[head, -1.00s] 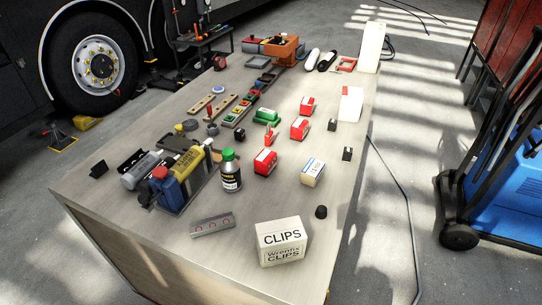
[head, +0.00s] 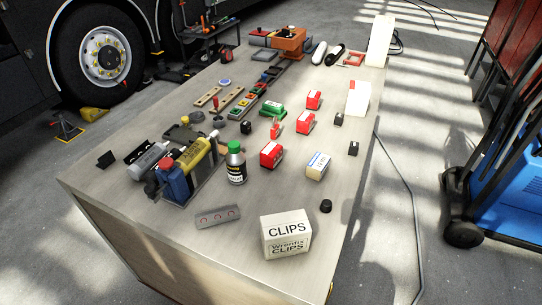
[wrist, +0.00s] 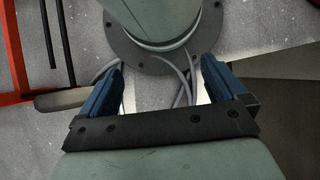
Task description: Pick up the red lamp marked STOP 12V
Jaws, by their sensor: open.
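Three small red blocks with pale faces stand on the bench in the head view: a near one (head: 271,154), a middle one (head: 306,122) and a far one (head: 314,100). Their markings are too small to read, so I cannot tell which is the lamp marked STOP 12V. A smaller red piece (head: 276,127) stands between the near and middle blocks. My gripper (wrist: 162,78) shows only in the wrist view. Its two blue fingers are wide apart with nothing between them. No red lamp shows in the wrist view.
A white CLIPS box (head: 286,236) stands at the near edge. A green-capped bottle (head: 236,163), a blue bottle (head: 174,181) and a pale box (head: 317,166) stand near the red blocks. A white-and-red box (head: 357,98) is at the right edge. The bench's near-left corner is bare.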

